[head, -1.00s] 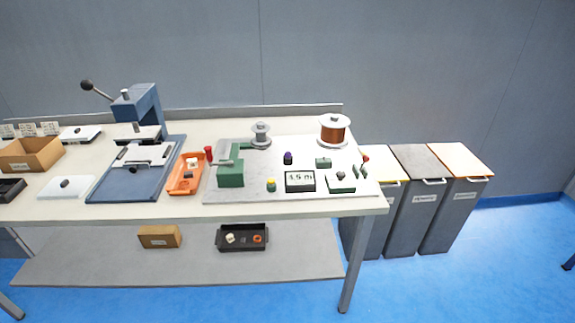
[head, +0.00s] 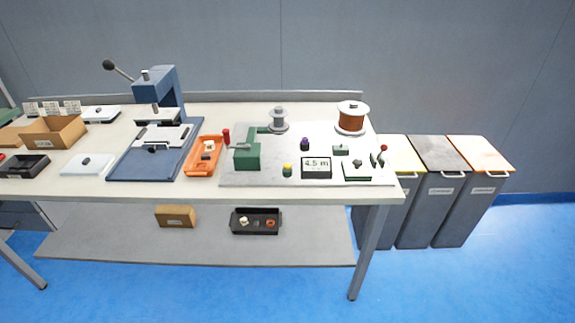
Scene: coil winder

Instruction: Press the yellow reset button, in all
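The yellow reset button (head: 287,167) sits on a small green base near the front edge of the coil winder's grey plate (head: 240,180). It is left of the display (head: 316,167), which reads 4.5 m. A green block (head: 247,156) of the winder stands to the button's left. A copper wire spool (head: 351,118) and a smaller grey spool (head: 279,119) stand behind. Neither of my grippers shows in the head view.
An orange tray (head: 204,160) and a blue press (head: 160,95) stand left of the winder. A dark tray (head: 255,221) and a cardboard box (head: 176,216) are on the lower shelf. Bins (head: 437,205) stand right of the table. The floor in front is clear.

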